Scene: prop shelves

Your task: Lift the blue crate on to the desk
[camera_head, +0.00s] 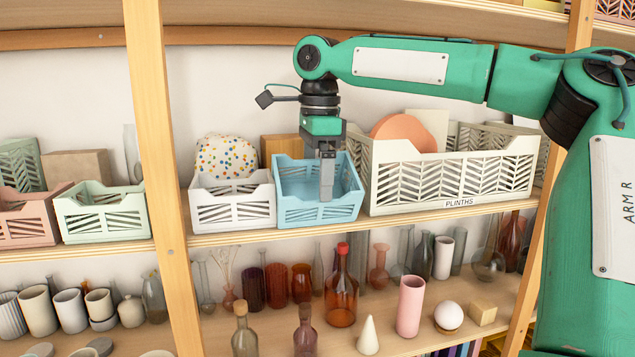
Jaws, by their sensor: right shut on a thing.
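The blue crate (293,214) stands on the upper shelf between a small white crate and a larger cream crate. It is upright and looks empty, though my gripper hides part of its inside. My right gripper (326,190) comes down from above and is shut on the blue crate at its front wall, right of the middle. Its wrist is above the crate and the green arm reaches in from the right. My left gripper is not in view, and no desk can be made out.
The white crate (232,212) with a dotted cloth is close on the left. The cream crate (458,185) labelled PLINTHS is close on the right. A wooden upright (160,150) stands further left. The lower shelf (270,335) holds many bottles and vases, including a tall amber bottle (341,290).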

